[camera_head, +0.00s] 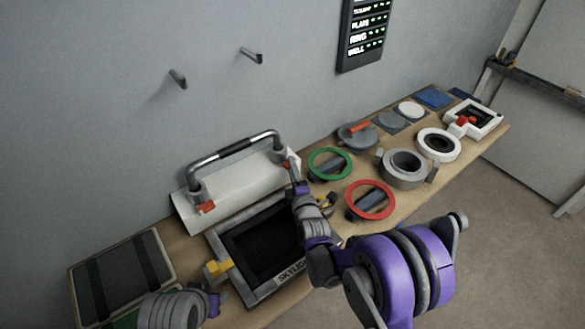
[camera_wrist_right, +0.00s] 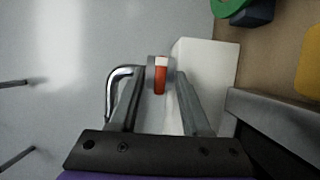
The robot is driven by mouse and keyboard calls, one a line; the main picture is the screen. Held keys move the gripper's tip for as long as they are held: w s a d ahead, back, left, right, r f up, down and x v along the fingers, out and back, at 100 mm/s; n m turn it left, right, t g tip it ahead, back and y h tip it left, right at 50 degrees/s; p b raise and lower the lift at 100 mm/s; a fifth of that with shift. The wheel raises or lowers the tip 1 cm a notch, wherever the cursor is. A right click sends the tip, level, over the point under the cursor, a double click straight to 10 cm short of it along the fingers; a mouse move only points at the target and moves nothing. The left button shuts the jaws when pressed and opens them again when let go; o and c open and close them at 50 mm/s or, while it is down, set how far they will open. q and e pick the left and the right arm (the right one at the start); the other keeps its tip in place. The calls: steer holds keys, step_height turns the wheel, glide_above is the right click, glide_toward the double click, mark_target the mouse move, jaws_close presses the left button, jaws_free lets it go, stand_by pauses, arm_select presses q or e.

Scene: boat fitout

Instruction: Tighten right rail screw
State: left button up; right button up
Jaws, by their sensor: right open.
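The chrome rail (camera_head: 235,147) with a dark grip stands on a white block (camera_head: 240,185) by the wall. Its right red screw (camera_head: 289,164) is partly hidden behind my right gripper (camera_head: 295,180) in the head view. In the right wrist view, the red screw with a pale band (camera_wrist_right: 160,75) lies ahead between the fingertips of my open right gripper (camera_wrist_right: 158,84); I cannot tell whether they touch it. A left red screw (camera_head: 206,207) sits at the rail's other foot. My left gripper (camera_head: 213,302) is low at the left, its jaws unclear.
The framed skylight hatch (camera_head: 222,243) lies under my right arm, with a yellow latch (camera_head: 216,268). A green ring (camera_head: 329,151), a red ring (camera_head: 391,208) and a grey round fitting (camera_head: 404,182) stand to the right. Two wall pegs (camera_head: 252,56) jut out above the rail.

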jaws_close()
